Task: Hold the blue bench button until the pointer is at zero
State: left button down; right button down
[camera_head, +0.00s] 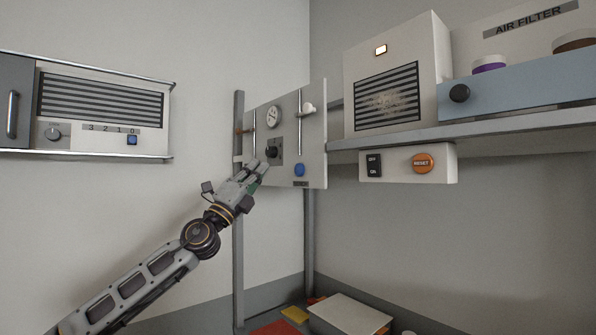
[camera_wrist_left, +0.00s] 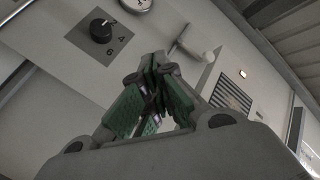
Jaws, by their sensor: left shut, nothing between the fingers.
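A round blue button (camera_head: 299,170) sits low on the pale upright panel (camera_head: 314,130), above a small dark label. A white dial gauge (camera_head: 273,117) is higher on the panel; its pointer reading is too small to tell. It is partly cut off in the left wrist view (camera_wrist_left: 131,3). My left gripper (camera_head: 261,169) is shut and empty, at the panel's left side, left of the blue button. I cannot tell whether it touches the panel. In the left wrist view its closed fingers (camera_wrist_left: 157,82) point at the panel, and the blue button does not show. My right gripper is not in view.
A black knob (camera_head: 271,152) on a grey plate is close above the gripper. A left wall unit has another blue button (camera_head: 132,140) and a 3-2-1-0 scale (camera_head: 110,129). An orange RESET button (camera_head: 423,163) and OFF/ON switch (camera_head: 374,165) are right of the panel.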

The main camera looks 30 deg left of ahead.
aim_at(299, 170)
pick_arm(q)
jog(key=shift+w, duration=0.1)
jog(key=w+d+p, duration=0.3)
jog(key=w, duration=0.5)
jog(key=shift+d+p, duration=0.15)
jog(key=shift+p, duration=0.2)
dwell(0.4)
dwell(0.9)
jog(key=shift+w, duration=0.15)
dwell(0.5)
jog(key=shift+w+d, duration=0.15)
jog(key=shift+w, duration=0.1)
